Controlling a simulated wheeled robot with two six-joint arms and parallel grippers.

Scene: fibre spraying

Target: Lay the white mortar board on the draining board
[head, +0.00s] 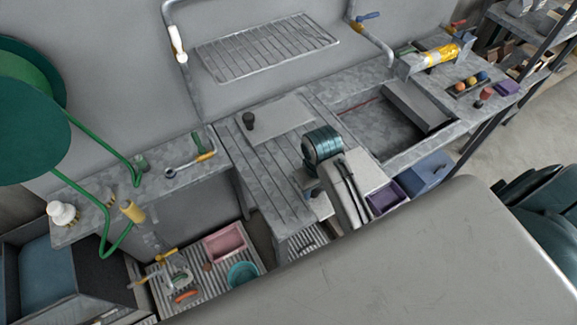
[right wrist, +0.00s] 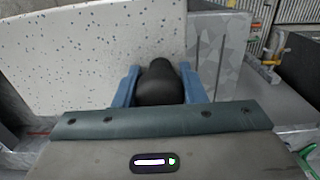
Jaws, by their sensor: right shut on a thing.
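The white mortar board (right wrist: 90,55) is a pale, dark-speckled slab that fills the upper left of the right wrist view. In the head view it shows partly as a pale patch (head: 373,170) beside my right arm. My right gripper (right wrist: 158,85) is shut, its blue fingers on either side of the board's black handle (right wrist: 158,80). In the head view the gripper (head: 313,191) is at the near right side of the draining board (head: 268,178), a grooved grey top; the arm hides much of the board. Whether the board touches anything is unclear. My left gripper is not in view.
A flat grey plate (head: 285,120) lies on the back of the draining board, with a dark knob-like piece (head: 249,121) at its left. The open sink (head: 372,125) is to the right. Purple (head: 388,198) and blue (head: 428,175) bins stand near. The draining board's front-left grooves are clear.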

